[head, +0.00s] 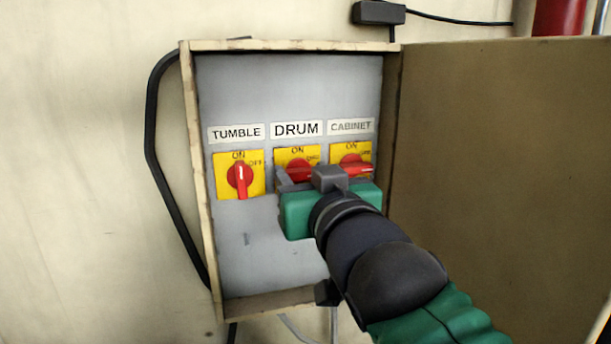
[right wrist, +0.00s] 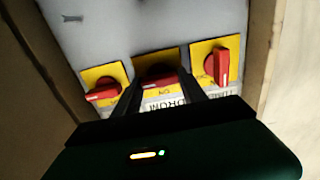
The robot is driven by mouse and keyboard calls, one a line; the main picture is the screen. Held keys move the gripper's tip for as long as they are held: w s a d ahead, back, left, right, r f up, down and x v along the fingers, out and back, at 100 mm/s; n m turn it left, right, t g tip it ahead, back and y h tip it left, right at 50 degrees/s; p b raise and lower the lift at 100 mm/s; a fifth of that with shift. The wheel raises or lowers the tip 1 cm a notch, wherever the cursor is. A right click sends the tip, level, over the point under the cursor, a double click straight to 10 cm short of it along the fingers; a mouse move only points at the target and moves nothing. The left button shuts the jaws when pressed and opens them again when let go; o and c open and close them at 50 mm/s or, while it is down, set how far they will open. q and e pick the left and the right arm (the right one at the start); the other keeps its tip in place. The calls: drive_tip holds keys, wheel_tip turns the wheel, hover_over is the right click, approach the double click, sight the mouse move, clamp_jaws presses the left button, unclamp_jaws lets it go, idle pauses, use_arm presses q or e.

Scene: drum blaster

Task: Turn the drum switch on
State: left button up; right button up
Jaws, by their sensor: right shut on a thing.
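The DRUM switch (head: 298,163) is a red knob on a yellow plate, in the middle of three switches inside an open wall box. Its DRUM label (head: 297,129) is above it. My right gripper (head: 304,180) is at this knob, and its green body hides the lower part of the switch. In the right wrist view, which is upside down, its two dark fingers (right wrist: 162,88) stand on either side of the red knob (right wrist: 160,74) and are shut on it. The exact angle of the knob's handle is partly hidden. My left gripper is not in view.
The TUMBLE switch (head: 240,177), with its handle upright, is to the left. The CABINET switch (head: 352,166), with its handle lying sideways, is close on the right. The box door (head: 500,150) stands open at the right. A black cable (head: 152,130) runs down the left side.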

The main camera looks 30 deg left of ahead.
drive_tip(key=n, duration=0.4)
drive_tip(key=shift+f+n, duration=0.1)
drive_tip(key=shift+n, duration=0.2)
drive_tip(key=n, duration=0.4)
drive_tip(key=shift+a+n, duration=0.1)
drive_tip(key=shift+n, duration=0.2)
drive_tip(key=n, duration=0.4)
drive_tip(key=shift+f, duration=0.15)
drive_tip(key=shift+s+f+n+p, duration=0.15)
drive_tip(key=shift+n+p, duration=0.2)
drive_tip(key=shift+n, duration=1.95)
drive_tip(key=shift+f, duration=0.1)
drive_tip(key=o, duration=1.3)
drive_tip(key=shift+o, duration=0.3)
drive_tip(key=shift+r, duration=0.2)
